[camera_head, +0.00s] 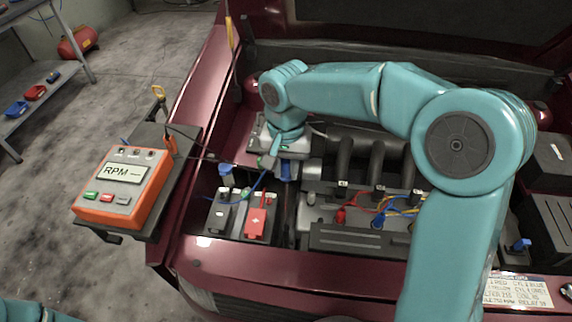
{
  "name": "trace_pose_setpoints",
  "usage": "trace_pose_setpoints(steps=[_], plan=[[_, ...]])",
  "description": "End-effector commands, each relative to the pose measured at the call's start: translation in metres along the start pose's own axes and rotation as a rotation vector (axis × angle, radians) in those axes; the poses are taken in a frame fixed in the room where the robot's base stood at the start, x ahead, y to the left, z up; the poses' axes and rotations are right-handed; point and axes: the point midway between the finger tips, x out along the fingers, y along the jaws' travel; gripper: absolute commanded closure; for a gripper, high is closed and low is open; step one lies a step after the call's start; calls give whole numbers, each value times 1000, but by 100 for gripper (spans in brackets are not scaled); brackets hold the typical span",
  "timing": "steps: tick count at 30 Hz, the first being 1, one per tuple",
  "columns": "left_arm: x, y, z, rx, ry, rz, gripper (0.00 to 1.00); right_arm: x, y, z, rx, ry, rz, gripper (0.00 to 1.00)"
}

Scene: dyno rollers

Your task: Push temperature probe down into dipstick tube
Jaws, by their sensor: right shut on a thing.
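My right arm reaches in from the right over the engine bay. Its gripper (271,163) points down between the battery and the engine, shut on what appears to be the temperature probe. The probe is mostly hidden by the jaws and too small to make out clearly. The dipstick tube cannot be picked out; the gripper and wrist cover that spot, so I cannot tell how the probe sits to it. My left gripper is out of view; only a bit of my left arm shows at the bottom left.
The orange RPM meter (123,187) rests on a dark tray (184,148) at the left fender. The battery's red terminal cover (257,222) is just below the gripper. Coloured wires (385,205) and black intake pipes (378,163) lie to the right. A yellow-handled rod (229,34) stands behind.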

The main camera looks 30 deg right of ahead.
Motion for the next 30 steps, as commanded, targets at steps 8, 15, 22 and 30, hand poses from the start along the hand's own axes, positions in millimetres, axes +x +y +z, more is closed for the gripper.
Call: trace_pose_setpoints(steps=[8, 15, 22, 30], plan=[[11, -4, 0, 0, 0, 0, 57, 15, 0, 0, 0, -1, 1, 100], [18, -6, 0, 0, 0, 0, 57, 24, 0, 0, 0, 0, 1, 100], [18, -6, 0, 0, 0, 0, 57, 24, 0, 0, 0, 0, 0, 100], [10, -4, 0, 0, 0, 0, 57, 12, 0, 0, 0, 1, -1, 100]])
